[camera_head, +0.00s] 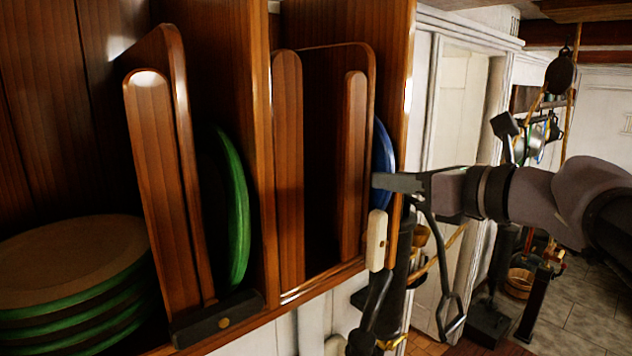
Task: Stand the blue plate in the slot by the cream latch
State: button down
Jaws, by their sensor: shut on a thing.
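The blue plate (385,150) stands upright, seen nearly edge-on, at the right end of the wooden rack. It shows between the rounded divider and the right end board. I cannot tell how deep in the slot it sits or whether its lower edge touches the rack. My gripper (384,182) comes from the right and is shut on the plate's near edge. The cream latch (376,240) hangs upright at the rack's front edge, just below my gripper. The plate's lower part is hidden behind my gripper and the latch.
A green plate (238,215) stands in the slot to the left, above a dark latch (216,320) lying across the front. A stack of green-rimmed plates (70,265) is at far left. The rounded divider (353,165) and end board (402,90) flank the blue plate closely.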

dwell(0.4)
jog(key=shift+w+a+f+b, duration=0.15)
jog(key=shift+w+f+b, duration=0.05)
jog(key=shift+f+b, duration=0.55)
jog(key=shift+r, duration=0.1)
jog(key=c, duration=1.4)
grip_release()
jog(key=shift+c, duration=0.2)
jog(key=shift+o, duration=1)
